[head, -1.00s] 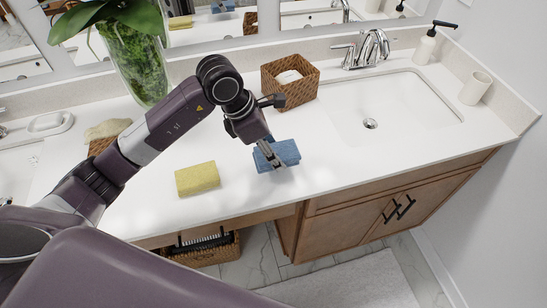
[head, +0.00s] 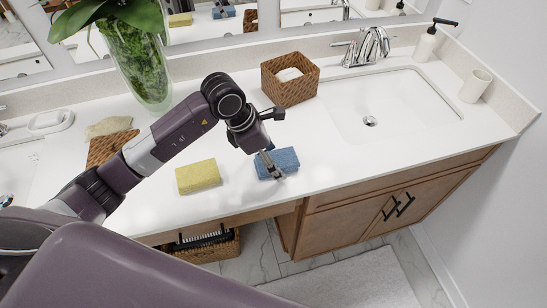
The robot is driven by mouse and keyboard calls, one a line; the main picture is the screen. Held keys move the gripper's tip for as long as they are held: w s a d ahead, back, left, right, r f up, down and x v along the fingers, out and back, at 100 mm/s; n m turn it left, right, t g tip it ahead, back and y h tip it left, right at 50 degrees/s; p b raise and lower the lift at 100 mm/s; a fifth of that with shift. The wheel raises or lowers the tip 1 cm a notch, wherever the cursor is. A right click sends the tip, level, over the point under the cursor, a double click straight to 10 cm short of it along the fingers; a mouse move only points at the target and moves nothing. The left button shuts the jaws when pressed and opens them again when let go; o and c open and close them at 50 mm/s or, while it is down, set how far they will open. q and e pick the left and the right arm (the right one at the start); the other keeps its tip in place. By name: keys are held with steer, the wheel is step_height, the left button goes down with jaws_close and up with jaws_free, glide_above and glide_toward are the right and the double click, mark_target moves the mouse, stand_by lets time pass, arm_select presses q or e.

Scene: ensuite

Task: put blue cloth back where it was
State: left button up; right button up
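The blue cloth (head: 287,158), a folded block, is at the middle of the white counter, between the yellow cloth and the sink. My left gripper (head: 271,166) points down onto it, with its fingers across the cloth's left half and shut on it. The cloth is at or just above the counter top; I cannot tell whether it rests there. The fingers hide part of it. My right gripper is not in view.
A folded yellow cloth (head: 198,176) lies left of the blue one. A woven box (head: 290,89) stands behind, with the sink (head: 390,108) to the right. A glass vase (head: 140,75) stands at the back left. The counter (head: 335,165) right of the cloth is clear.

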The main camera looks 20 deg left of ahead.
arm_select(q)
steer(key=shift+r+p, duration=0.3)
steer(key=b+v, duration=0.2)
steer(key=v, duration=0.9)
steer(key=shift+r, duration=0.35)
